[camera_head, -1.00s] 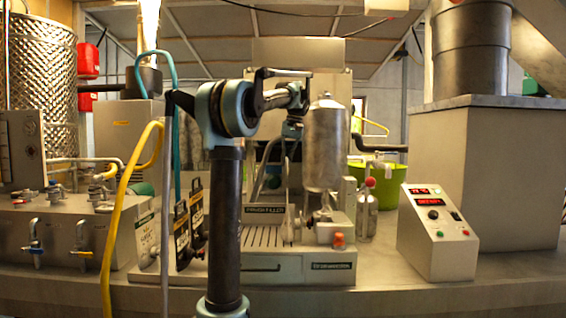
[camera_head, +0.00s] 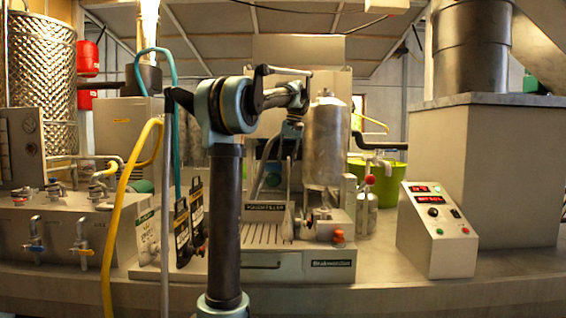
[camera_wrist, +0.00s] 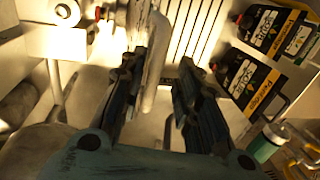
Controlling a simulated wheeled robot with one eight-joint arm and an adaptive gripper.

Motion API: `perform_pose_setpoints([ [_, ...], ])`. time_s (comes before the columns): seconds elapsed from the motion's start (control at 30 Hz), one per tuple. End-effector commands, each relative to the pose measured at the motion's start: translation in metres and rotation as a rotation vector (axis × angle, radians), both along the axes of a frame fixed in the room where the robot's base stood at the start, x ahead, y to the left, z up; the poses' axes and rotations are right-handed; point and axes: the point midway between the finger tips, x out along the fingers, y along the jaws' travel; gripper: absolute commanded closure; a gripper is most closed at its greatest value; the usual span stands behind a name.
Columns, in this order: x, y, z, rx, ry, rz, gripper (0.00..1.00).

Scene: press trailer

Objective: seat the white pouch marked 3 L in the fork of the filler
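My gripper (camera_wrist: 162,62) points down over the filler (camera_head: 312,265), and its fingers stand apart. A pale, narrow upright thing (camera_wrist: 156,50) shows between the fingers, closer to the left one, with a gap to the right one. In the head view it is a thin whitish wedge (camera_head: 288,224) under my gripper (camera_head: 290,160), at the right of the slatted grate (camera_head: 262,236). It looks like the white pouch seen edge-on; no 3 L mark is readable. I cannot make out the fork or whether the pouch sits in it.
Two black pouches with pale labels (camera_head: 183,232) (camera_head: 198,215) stand left of the grate; they also show at right in the wrist view (camera_wrist: 246,80). A steel tank (camera_head: 323,145) rises behind the filler. A control box (camera_head: 436,230) stands at right.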

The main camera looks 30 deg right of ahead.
Motion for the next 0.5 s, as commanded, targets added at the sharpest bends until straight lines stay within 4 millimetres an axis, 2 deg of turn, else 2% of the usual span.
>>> perform_pose_setpoints([
  [0.17,0.0,-0.001,0.003,0.0,0.0,0.0,0.7],
  [0.27,-0.001,-0.002,0.011,0.0,0.0,0.0,0.7],
  [0.5,-0.003,-0.008,0.05,0.0,0.0,-0.001,0.7],
])
